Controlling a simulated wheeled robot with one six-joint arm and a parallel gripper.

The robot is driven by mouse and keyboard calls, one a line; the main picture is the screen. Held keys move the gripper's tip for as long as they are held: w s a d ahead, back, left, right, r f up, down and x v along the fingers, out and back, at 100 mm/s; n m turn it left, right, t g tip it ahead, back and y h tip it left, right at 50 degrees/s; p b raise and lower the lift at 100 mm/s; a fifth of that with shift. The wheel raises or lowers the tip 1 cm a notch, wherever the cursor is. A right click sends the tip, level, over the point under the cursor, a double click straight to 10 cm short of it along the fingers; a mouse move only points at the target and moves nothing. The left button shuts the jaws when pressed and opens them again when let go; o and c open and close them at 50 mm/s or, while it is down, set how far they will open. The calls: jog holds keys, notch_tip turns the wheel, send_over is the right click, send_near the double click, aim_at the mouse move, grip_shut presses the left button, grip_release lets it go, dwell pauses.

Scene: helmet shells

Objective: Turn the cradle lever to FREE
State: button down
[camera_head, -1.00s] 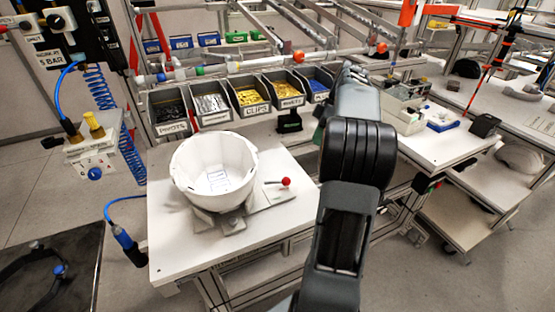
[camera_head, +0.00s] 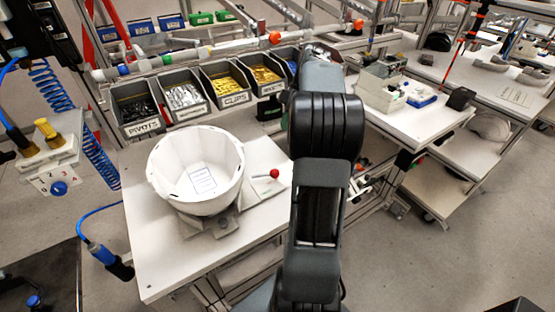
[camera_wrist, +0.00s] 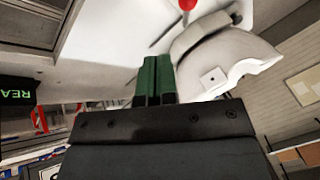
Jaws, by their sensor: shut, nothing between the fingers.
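The cradle lever's red ball knob (camera_head: 274,173) stands on a pale plate at the right of the cradle, with a thin rod running left from it. The knob also shows at the top edge of the wrist view (camera_wrist: 187,4). A white helmet shell (camera_head: 160,184) sits open side up on the grey cradle (camera_head: 226,222). The shell also shows in the wrist view (camera_wrist: 222,60). My gripper (camera_wrist: 157,62) has its green fingers together, empty, pointing toward the shell and knob and apart from the knob. In the head view my arm hides the gripper. No FREE marking is readable.
Labelled parts bins (camera_head: 185,97) line the back of the white table (camera_head: 150,255). A blue hose tool (camera_head: 105,258) hangs at its left edge. A second bench (camera_head: 420,120) stands to the right. The table's front is bare.

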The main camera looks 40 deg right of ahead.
jog(key=x, duration=0.8)
jog(key=shift+s+a+f, duration=0.35)
jog(key=shift+s+a, duration=0.35)
jog(key=shift+s, duration=0.1)
jog(key=shift+s+a+f, duration=0.4)
jog(key=shift+s+a, duration=0.1)
jog(key=shift+s, duration=0.1)
